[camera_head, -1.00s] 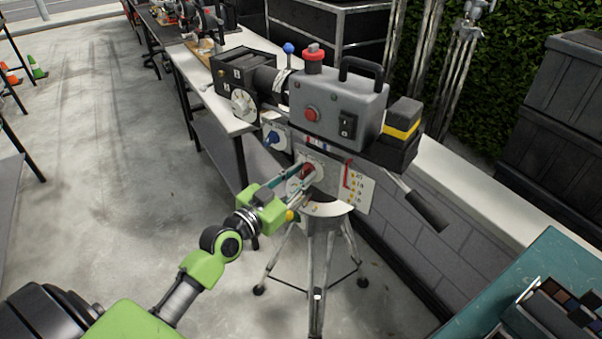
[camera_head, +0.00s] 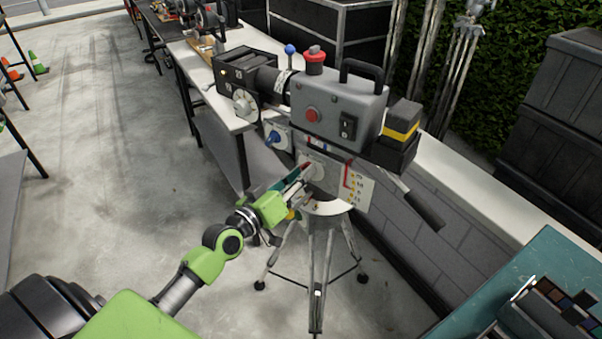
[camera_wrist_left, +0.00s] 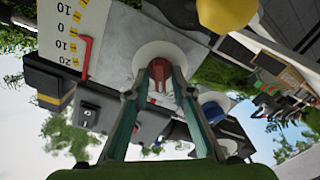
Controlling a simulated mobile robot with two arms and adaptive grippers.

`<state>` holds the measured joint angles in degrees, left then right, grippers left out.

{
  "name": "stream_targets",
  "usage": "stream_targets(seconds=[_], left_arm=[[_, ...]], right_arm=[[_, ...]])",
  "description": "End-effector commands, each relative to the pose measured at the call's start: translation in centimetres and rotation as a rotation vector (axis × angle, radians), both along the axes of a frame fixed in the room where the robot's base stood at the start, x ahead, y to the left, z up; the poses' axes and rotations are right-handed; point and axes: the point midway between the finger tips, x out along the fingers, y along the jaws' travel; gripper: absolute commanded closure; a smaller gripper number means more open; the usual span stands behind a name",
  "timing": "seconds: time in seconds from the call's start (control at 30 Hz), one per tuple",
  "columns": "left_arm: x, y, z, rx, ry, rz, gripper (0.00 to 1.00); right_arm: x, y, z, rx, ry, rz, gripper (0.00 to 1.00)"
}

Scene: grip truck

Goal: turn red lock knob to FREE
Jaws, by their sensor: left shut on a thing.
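The red lock knob (camera_wrist_left: 160,75) sits on a pale round dial plate on the side of the tripod head. In the left wrist view my left gripper (camera_wrist_left: 160,88) has its two fingers around the knob, shut on it. In the head view the knob (camera_head: 306,166) is mostly hidden by my left gripper (camera_head: 302,175), which reaches it from the lower left. I cannot read any FREE marking on the dial plate. My right gripper is not in view.
The grey camera (camera_head: 340,108) stands on a tripod (camera_head: 316,270) above the knob. A blue knob (camera_head: 273,138) is close by at the left, and a black pan handle (camera_head: 426,211) sticks out at the right. A long bench is behind. Open floor lies at the left.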

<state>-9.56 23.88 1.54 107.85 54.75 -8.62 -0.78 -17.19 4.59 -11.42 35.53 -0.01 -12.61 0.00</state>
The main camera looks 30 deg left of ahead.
Motion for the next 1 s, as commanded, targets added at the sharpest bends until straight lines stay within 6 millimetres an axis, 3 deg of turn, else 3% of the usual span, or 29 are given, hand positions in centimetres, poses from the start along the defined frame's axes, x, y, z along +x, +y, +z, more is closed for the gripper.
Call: stream_targets(seconds=[0.5,0.53,0.57,0.87,1.0], left_arm=[[0.0,0.1,0.1,-0.022,0.001,0.001,0.99],[0.0,0.1,0.1,-0.022,0.001,0.001,0.76],[0.0,0.1,0.1,-0.022,0.001,0.001,0.74],[-0.2,0.1,0.0,-0.021,0.003,0.001,0.74],[-1.5,0.3,-0.1,-0.019,0.005,0.000,0.74]], right_arm=[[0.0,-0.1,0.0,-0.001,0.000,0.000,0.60],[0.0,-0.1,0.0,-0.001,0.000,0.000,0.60],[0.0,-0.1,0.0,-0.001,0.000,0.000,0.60],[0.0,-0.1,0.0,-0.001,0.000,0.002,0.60],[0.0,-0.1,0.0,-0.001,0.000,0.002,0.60]])
